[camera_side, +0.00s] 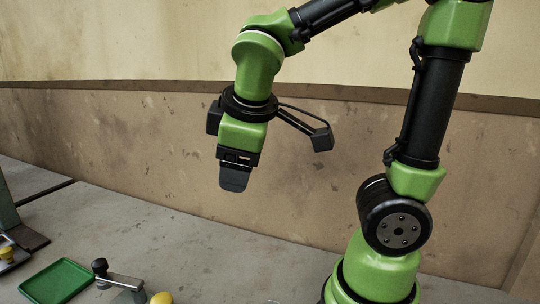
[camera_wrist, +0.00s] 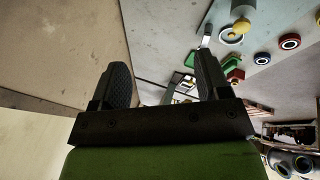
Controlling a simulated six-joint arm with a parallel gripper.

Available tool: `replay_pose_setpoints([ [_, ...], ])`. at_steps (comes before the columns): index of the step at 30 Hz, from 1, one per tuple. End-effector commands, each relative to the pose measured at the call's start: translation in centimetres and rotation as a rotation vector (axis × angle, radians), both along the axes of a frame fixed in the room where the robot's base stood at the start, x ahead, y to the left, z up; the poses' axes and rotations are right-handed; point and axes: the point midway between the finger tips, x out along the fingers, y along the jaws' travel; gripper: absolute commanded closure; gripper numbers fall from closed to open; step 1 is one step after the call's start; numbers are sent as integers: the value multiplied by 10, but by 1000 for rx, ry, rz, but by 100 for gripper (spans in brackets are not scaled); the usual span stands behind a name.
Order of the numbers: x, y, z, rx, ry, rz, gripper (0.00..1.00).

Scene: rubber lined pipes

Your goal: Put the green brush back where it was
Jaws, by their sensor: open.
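My gripper (camera_side: 234,178) hangs in the air above the work surface, in front of the wall, in the side view. In the wrist view its two dark ribbed fingers (camera_wrist: 164,78) are apart, with nothing between them that I can see held. I cannot make out the green brush for certain in either view. Small green shapes (camera_wrist: 229,66) lie on the far surface beyond the right finger in the wrist view, too small to tell apart.
A green tray (camera_side: 57,283) lies at the lower left of the side view. Beside it are a crank-like handle (camera_side: 118,280) and a yellow knob (camera_side: 162,298). Red (camera_wrist: 236,75) and dark blue (camera_wrist: 290,41) rings lie on the surface. The air around my gripper is clear.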

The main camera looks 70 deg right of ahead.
Motion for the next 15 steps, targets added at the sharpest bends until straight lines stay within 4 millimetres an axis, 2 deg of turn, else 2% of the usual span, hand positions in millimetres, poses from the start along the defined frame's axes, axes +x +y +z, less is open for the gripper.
replay_pose_setpoints([
  [1, -17, 2, 7, 128, -62, -111, 30],
  [3, -35, 10, 12, 299, -126, -243, 30],
  [6, -53, 22, 19, 501, -205, -383, 30],
  [10, -65, 33, 25, 671, -270, -487, 30],
  [15, -69, 38, 27, 742, -293, -527, 30],
])
